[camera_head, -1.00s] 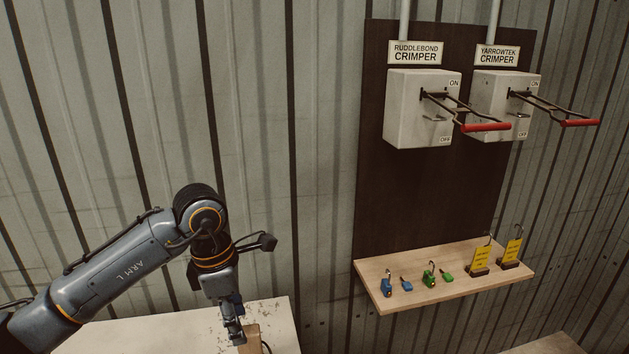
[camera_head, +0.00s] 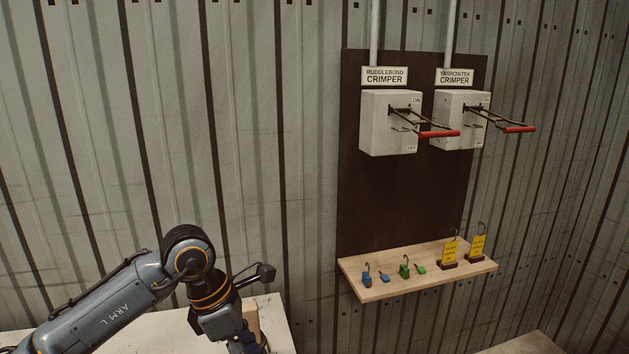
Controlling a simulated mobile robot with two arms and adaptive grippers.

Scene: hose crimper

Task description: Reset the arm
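My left arm comes in from the lower left. Its gripper (camera_head: 243,345) points down at the bottom edge of the head view, over the pale table. The fingertips are cut off or hidden, so I cannot tell whether they are open or shut. The gripper is close to a wooden block (camera_head: 251,317); I cannot tell whether they touch. My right gripper is not in view.
A dark wall board (camera_head: 400,205) carries the Ruddlebond crimper box (camera_head: 376,130) and Yarrowtek crimper box (camera_head: 450,128), with red-handled levers sticking out. A wooden shelf (camera_head: 390,287) below holds blue and green padlocks and yellow tags. The table (camera_head: 279,325) is at bottom left.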

